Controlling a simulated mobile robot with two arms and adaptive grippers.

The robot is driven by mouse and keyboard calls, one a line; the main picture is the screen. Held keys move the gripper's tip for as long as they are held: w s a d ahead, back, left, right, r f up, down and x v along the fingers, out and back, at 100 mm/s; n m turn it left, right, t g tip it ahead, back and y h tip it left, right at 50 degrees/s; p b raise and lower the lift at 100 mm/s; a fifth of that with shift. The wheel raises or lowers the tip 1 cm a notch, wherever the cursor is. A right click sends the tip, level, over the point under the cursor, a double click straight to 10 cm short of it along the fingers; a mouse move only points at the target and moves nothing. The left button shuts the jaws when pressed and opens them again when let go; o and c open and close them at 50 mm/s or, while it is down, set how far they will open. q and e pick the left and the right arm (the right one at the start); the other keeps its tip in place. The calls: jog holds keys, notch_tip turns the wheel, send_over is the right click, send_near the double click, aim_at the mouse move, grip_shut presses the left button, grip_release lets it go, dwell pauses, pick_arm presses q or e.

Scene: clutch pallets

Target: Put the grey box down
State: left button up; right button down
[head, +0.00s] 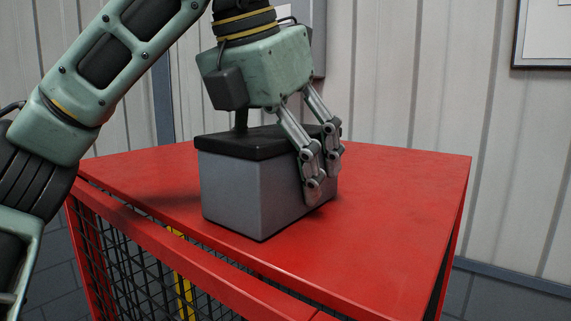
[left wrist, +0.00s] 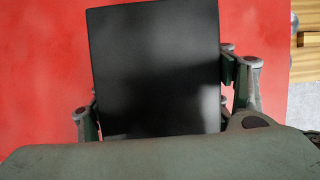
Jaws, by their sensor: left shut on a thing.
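The grey box (head: 238,196) has a black lid and stands upright on the red table top (head: 400,215). In the head view its base appears to touch the table. My left gripper (head: 318,172) reaches down over the box from above, with its near fingers against the box's right side. It is shut on the box. In the left wrist view the black lid (left wrist: 155,70) fills the middle, with parts of my left gripper (left wrist: 165,100) showing on either side of it. The far side of the box is hidden. My right gripper is not in view.
The red table has mesh sides (head: 130,262). Its top is bare around the box, with free room to the right and in front. A pale panelled wall (head: 400,80) stands behind. A wooden thing (left wrist: 307,50) shows beyond the table edge in the left wrist view.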

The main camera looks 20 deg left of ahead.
aim_at(261, 134)
pick_arm(q)
jog(key=shift+s+f, duration=0.1)
jog(key=o, duration=1.4)
jog(key=shift+d, duration=0.1)
jog(key=o, duration=0.5)
jog(key=v, duration=1.2)
